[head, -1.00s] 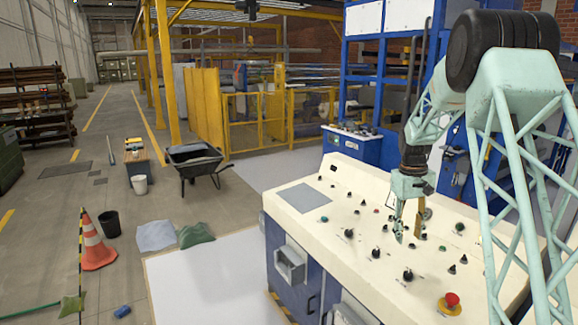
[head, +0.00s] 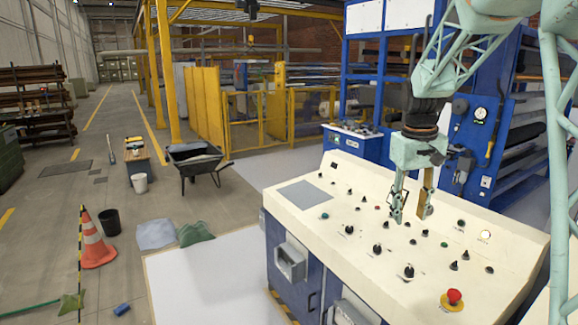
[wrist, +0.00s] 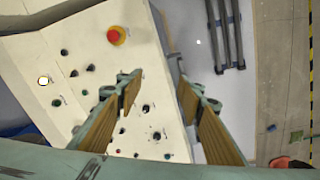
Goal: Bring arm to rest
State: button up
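My gripper (head: 410,212) hangs fingers-down above the cream control panel (head: 300,195) in the head view. Its two fingers stand apart with nothing between them. In the wrist view my gripper (wrist: 155,105) shows both wood-coloured finger pads spread wide over the panel's edge. My pale green arm (head: 455,70) reaches in from the upper right. The fingertips look clear of the panel's knobs, though the exact height is hard to tell.
A red emergency button (head: 454,297) sits at the panel's near right corner and also shows in the wrist view (wrist: 116,35). Several black knobs stick up from the panel. A blue rack (head: 480,150) stands behind. The floor at left holds a wheelbarrow (head: 196,160) and cone (head: 95,243).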

jog(key=s+a+r+t+b, duration=0.1)
jog(key=s+a+r, duration=0.2)
jog(key=s, duration=0.5)
jog(key=s+a+r+b, duration=0.1)
jog(key=s+a+r, duration=0.2)
jog(key=s, duration=0.4)
jog(key=s+a+r+t+b, duration=0.1)
jog(key=s+a+r, duration=0.2)
jog(key=s, duration=0.5)
jog(key=s+a+f+b, duration=0.1)
jog(key=s+a+f, duration=0.1)
jog(key=s, duration=1)
jog(key=s+a+f+m+t+y+b, duration=0.1)
jog(key=s+a+f+b, duration=0.1)
jog(key=s, duration=1.1)
jog(key=shift+a+f, duration=0.45)
jog(key=shift+f, duration=0.7)
jog(key=shift+c, duration=0.7)
